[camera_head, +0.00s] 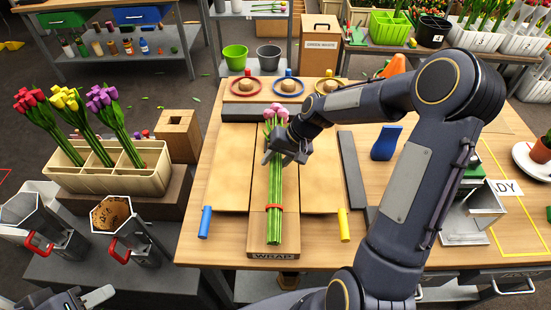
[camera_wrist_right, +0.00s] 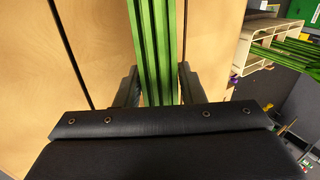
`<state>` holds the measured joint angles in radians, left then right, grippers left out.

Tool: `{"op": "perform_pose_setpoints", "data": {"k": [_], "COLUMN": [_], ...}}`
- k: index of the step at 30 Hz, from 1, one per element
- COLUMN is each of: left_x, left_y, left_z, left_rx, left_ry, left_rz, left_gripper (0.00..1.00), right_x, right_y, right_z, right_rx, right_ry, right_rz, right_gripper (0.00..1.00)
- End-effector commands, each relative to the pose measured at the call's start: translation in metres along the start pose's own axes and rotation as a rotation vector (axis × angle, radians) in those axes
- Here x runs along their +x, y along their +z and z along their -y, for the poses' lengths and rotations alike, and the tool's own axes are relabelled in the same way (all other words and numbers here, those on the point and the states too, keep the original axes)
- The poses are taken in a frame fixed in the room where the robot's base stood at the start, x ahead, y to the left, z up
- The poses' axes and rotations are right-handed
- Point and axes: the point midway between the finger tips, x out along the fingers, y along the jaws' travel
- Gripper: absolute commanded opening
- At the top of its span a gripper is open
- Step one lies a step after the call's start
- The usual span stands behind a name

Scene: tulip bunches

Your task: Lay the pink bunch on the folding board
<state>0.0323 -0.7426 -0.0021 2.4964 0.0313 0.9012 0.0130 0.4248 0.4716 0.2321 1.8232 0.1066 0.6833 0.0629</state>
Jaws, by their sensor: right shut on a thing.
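The pink bunch (camera_head: 275,180) has pink tulip heads at the far end, green stems and a red band near the stem ends. It is lined up lengthwise over the middle strip of the wooden folding board (camera_head: 322,180). My right gripper (camera_head: 287,152) is shut on the stems just below the flowers. The right wrist view shows the green stems (camera_wrist_right: 156,50) between its two fingers, with board panels behind. I cannot tell whether the stems touch the board. My left gripper (camera_head: 85,300) is partly in view at the bottom left, away from the board, and its opening is unclear.
A cream divided crate (camera_head: 110,183) at left holds red, yellow and purple bunches. Two metal holders with red handles (camera_head: 118,255) stand in front of it. Ribbon rings (camera_head: 247,87) line the board's far side. A blue object (camera_head: 386,143) stands right of the board.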

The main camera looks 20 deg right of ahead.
Motion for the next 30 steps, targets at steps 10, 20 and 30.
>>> {"op": "perform_pose_setpoints", "data": {"k": [10, 20, 30], "left_x": [0.000, 0.000, 0.002], "left_y": [0.000, 0.000, 0.001], "left_z": [0.000, 0.000, 0.001], "left_rx": [0.000, 0.000, 0.000], "left_ry": [0.000, 0.000, 0.000], "left_rz": [0.000, 0.000, 0.000], "left_gripper": [0.36, 0.36, 0.36], "right_x": [0.000, 0.000, -0.046], "right_y": [0.000, 0.000, -0.001], "right_z": [0.000, 0.000, -0.001], "right_rx": [0.000, 0.000, 0.000], "right_ry": [0.000, 0.001, 0.001], "right_rz": [-0.001, 0.000, -0.006], "right_gripper": [0.51, 0.61, 0.61]}}
